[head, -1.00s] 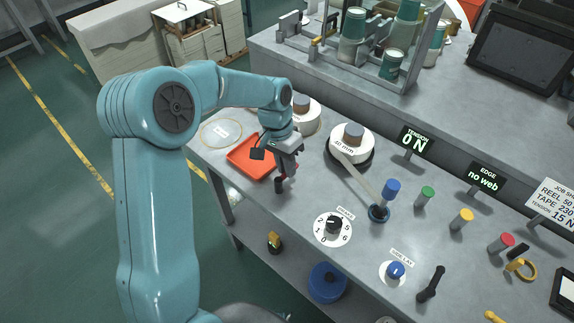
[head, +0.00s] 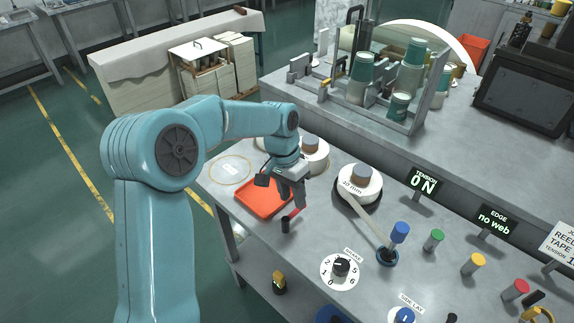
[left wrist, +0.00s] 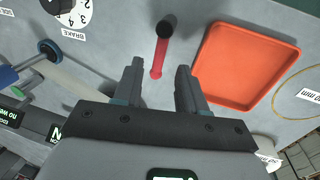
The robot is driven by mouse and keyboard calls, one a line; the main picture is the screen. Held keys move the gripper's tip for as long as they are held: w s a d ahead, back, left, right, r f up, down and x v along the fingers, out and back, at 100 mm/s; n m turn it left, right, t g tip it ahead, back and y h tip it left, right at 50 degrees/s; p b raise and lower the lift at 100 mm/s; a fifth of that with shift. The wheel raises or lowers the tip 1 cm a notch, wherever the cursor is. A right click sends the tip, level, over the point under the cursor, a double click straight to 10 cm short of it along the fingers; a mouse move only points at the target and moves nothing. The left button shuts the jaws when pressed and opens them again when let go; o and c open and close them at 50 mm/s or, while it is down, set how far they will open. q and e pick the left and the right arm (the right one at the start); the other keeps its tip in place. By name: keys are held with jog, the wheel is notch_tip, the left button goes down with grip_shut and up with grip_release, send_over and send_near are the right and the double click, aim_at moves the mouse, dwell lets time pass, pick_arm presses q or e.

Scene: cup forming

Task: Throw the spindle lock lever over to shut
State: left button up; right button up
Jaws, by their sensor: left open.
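The lever has a red bar (head: 294,213) with a black upright end (head: 285,225). It stands on the grey bench in front of the orange tray. No label naming it is readable. My left gripper (head: 291,200) is open and empty, just above and behind the lever in the head view. In the left wrist view the red bar (left wrist: 160,58) runs from its black end (left wrist: 166,27) towards the space between my open fingers (left wrist: 160,68). Neither finger appears to touch it. My right gripper is out of view.
The orange tray (head: 250,207) lies beside the lever. A tape roll (head: 347,198), a brake dial (head: 327,282) and a blue-topped post (head: 400,232) stand to the right. The tension display (head: 423,184) reads 0 N. The bench is bare around the lever's black end.

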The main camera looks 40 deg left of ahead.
pick_arm(q)
notch_tip(320, 180, up, 13)
jog(key=a, duration=0.2)
jog(key=shift+a+p, duration=0.25)
jog(key=shift+p, duration=0.1)
jog(key=shift+f, duration=0.1)
